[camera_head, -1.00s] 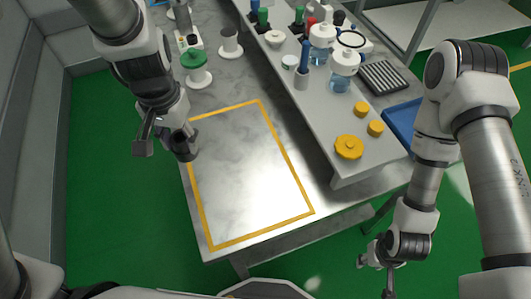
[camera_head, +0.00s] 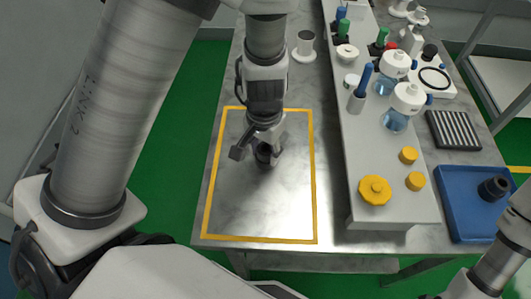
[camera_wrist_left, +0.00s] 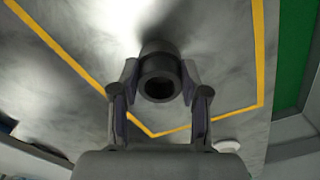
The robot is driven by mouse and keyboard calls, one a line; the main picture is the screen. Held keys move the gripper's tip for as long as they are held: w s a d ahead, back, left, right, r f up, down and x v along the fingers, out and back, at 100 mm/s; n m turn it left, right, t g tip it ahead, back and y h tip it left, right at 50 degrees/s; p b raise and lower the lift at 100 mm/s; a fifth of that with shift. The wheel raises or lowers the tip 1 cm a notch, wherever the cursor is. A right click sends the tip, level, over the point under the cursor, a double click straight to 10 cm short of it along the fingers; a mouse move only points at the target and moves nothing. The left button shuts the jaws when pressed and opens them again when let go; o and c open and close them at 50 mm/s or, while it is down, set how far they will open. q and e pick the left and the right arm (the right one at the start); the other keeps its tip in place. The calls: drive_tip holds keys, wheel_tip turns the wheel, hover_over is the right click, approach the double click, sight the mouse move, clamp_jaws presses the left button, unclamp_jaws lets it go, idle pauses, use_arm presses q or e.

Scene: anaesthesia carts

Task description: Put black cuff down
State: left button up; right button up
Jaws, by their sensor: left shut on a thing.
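The black cuff (camera_head: 264,153) is a short dark hollow cylinder. My left gripper (camera_head: 262,146) is shut on it, inside the yellow-outlined area (camera_head: 315,185) of the grey marbled table. In the left wrist view the cuff (camera_wrist_left: 159,80) sits between the two fingers (camera_wrist_left: 160,108), its round opening facing the camera. A dark shadow lies close by it; I cannot tell whether it touches the tabletop. My right gripper is out of view; only part of that arm shows at the lower right.
A raised shelf (camera_head: 370,170) at the right holds bottles, yellow knobs (camera_head: 375,190) and a blue pen-like tool. A blue tray (camera_head: 455,215) further right holds another dark round part (camera_head: 494,188). A white spool (camera_head: 304,48) stands behind the outlined area, which is otherwise clear.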

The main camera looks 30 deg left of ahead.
use_arm(q)
drive_tip(key=shift+f, duration=0.4)
drive_tip(key=shift+a, duration=0.15)
drive_tip(key=shift+s+f, duration=0.1)
drive_tip(key=shift+f, duration=0.05)
drive_tip(key=o, duration=1.1)
drive_tip(key=shift+o, duration=0.2)
drive_tip(key=shift+r+p, duration=0.3)
drive_tip(key=shift+r, duration=0.25)
wheel_tip(320, 180, up, 11)
drive_tip(key=p, duration=0.2)
drive_tip(key=shift+r, duration=0.2)
